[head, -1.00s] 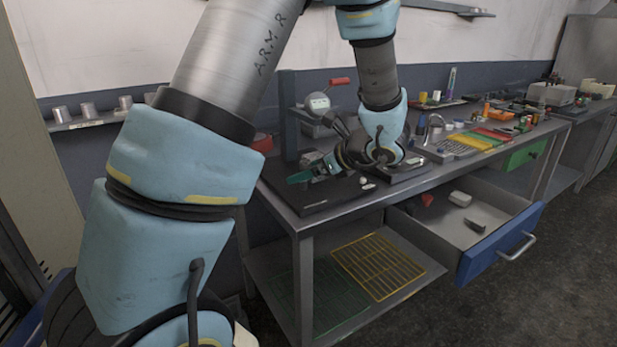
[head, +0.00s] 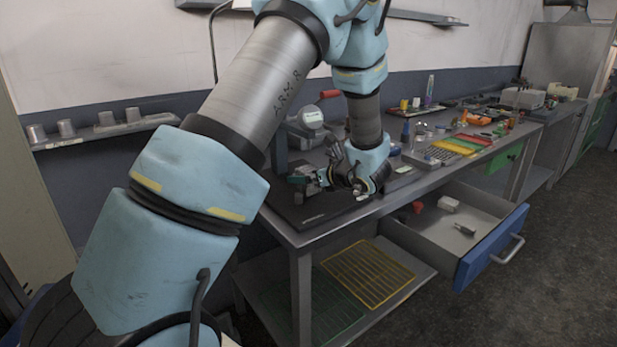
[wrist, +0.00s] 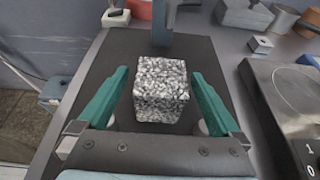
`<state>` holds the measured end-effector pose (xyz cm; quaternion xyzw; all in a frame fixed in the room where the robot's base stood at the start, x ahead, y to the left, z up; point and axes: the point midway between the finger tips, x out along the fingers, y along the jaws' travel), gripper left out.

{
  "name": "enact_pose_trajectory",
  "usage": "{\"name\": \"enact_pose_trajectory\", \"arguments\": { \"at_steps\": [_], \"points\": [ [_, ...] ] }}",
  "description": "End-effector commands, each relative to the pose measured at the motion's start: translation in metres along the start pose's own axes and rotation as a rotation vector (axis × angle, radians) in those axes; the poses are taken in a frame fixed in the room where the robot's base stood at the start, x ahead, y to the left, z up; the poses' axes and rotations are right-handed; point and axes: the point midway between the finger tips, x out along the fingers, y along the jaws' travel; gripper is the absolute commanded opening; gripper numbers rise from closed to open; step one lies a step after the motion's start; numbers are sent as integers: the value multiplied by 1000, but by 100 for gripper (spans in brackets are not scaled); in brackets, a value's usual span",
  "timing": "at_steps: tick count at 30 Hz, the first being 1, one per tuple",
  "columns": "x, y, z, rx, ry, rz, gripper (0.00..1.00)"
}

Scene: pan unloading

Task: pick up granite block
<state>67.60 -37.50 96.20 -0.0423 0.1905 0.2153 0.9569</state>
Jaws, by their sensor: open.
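The granite block (wrist: 161,88) is a speckled black and white block. In the wrist view it stands on a dark flat plate (wrist: 112,62), between the two green fingers of my gripper (wrist: 160,100). The fingers are open, with a gap visible on each side of the block. In the head view my gripper (head: 308,180) is low over the dark plate on the workbench. I cannot clearly make out the block there.
A grey post (wrist: 163,22) rises from the plate behind the block. A scale-like device with a switch (wrist: 285,105) lies to the right. The blue-fronted drawer (head: 490,250) is open, holding several small items. Colored trays (head: 465,143) sit further along the bench (head: 290,236).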

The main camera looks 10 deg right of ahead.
Motion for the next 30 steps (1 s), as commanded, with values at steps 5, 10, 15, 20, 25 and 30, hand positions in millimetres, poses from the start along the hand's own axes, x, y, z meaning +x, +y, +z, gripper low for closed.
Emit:
{"name": "enact_pose_trajectory", "arguments": {
  "at_steps": [5,10,15,20,25,30],
  "points": [
    [24,0,2,0,0,3,100],
    [30,-1,1,-2,-1,-1,100],
    [30,-1,1,-2,-1,-1,98],
    [30,-1,1,-2,0,-1,80],
    [30,0,1,-2,0,0,61],
    [30,0,1,-2,0,0,42]
  ]
}}
